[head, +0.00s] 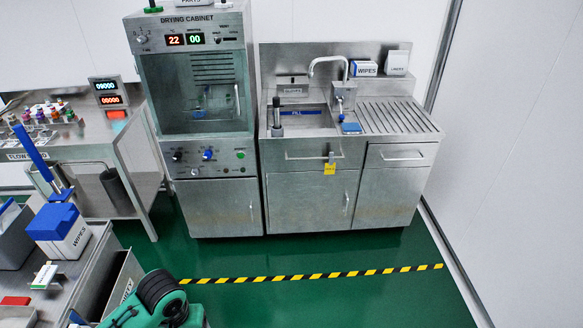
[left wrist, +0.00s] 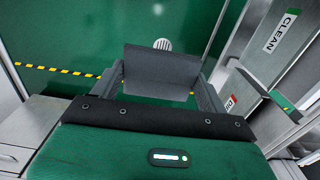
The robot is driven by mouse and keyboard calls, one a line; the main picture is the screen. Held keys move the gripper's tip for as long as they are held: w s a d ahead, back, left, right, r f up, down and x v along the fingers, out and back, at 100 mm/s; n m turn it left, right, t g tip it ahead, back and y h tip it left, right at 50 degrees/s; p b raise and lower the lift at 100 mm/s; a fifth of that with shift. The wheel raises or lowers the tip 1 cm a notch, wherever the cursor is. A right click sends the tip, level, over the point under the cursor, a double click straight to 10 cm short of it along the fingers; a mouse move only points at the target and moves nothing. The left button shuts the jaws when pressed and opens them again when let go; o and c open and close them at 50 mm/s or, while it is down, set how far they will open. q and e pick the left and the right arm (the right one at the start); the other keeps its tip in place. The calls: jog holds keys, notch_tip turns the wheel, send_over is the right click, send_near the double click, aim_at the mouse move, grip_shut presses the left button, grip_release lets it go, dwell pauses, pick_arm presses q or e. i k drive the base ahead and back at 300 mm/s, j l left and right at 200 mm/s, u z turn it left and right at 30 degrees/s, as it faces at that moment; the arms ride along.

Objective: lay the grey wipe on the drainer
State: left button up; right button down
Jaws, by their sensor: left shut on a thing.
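The grey wipe (left wrist: 160,72) is a dark grey flat piece held between the fingers of my left gripper (left wrist: 162,88) in the left wrist view. The gripper is shut on it, and green floor shows behind it. In the head view the drainer (head: 397,117) is the ribbed steel surface at the right of the sink unit, with its ribs bare. My green left arm shows at the bottom of the head view, well in front of the sink unit; its gripper and the wipe are not visible there. My right gripper is not in view.
Left of the drainer are the basin (head: 303,117), the tap (head: 327,62) and a blue item (head: 351,127). A wipes box (head: 364,69) stands behind. The drying cabinet (head: 195,90) is left of the sink. Green floor with a striped line (head: 310,276) lies open in front.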

aim_at(370, 119)
jog(key=i+l+z, duration=0.3)
jog(key=i+z, duration=0.15)
jog(key=i, duration=0.15)
jog(key=i+l+z, duration=0.1)
jog(key=i+z, duration=0.35)
jog(key=i, duration=0.15)
jog(key=i+z, duration=0.1)
jog(key=i, duration=0.7)
jog(key=i+j+z, duration=0.1)
jog(key=i, duration=0.7)
jog(key=j, duration=0.1)
